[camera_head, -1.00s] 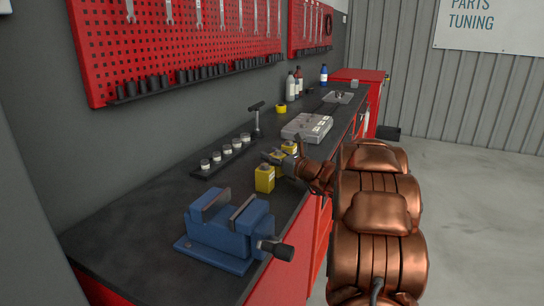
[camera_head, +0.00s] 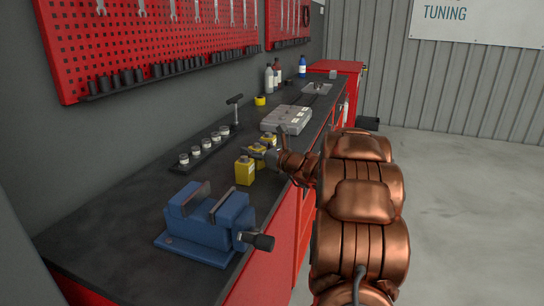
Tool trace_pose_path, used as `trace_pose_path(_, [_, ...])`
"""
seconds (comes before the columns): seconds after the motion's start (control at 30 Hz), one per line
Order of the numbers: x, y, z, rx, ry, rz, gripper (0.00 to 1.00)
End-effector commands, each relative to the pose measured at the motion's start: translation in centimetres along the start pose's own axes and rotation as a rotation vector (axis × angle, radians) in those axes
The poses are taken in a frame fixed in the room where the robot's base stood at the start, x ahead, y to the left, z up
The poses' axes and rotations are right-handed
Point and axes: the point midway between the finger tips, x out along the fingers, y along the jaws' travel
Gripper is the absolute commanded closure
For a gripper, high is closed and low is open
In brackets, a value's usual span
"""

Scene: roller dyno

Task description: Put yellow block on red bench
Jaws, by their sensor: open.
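Several small yellow block-like items stand on the dark top of the red bench (camera_head: 128,222). The nearest yellow block (camera_head: 245,172) is upright with a pale label. A second yellow item (camera_head: 258,162) is partly hidden behind my gripper (camera_head: 262,151), and another shows just beyond it. My gripper is open and low over the bench top, among these yellow items, reaching in from the right. I cannot tell whether its fingers touch or straddle one of them.
A blue vise (camera_head: 207,224) stands at the near end. A rack of small jars (camera_head: 202,149) lies along the wall side. A grey metal box (camera_head: 286,119) and bottles are farther back. Bench top between vise and jars is clear.

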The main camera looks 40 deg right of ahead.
Motion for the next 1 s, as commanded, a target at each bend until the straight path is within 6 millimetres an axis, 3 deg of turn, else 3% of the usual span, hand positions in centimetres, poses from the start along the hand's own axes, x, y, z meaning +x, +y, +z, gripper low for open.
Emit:
trace_pose_path(0.6, [-9.5,0.0,0.1,-0.001,-0.002,0.000,0.33])
trace_pose_path(1.0, [-10.8,0.1,0.0,0.000,0.000,0.002,0.33])
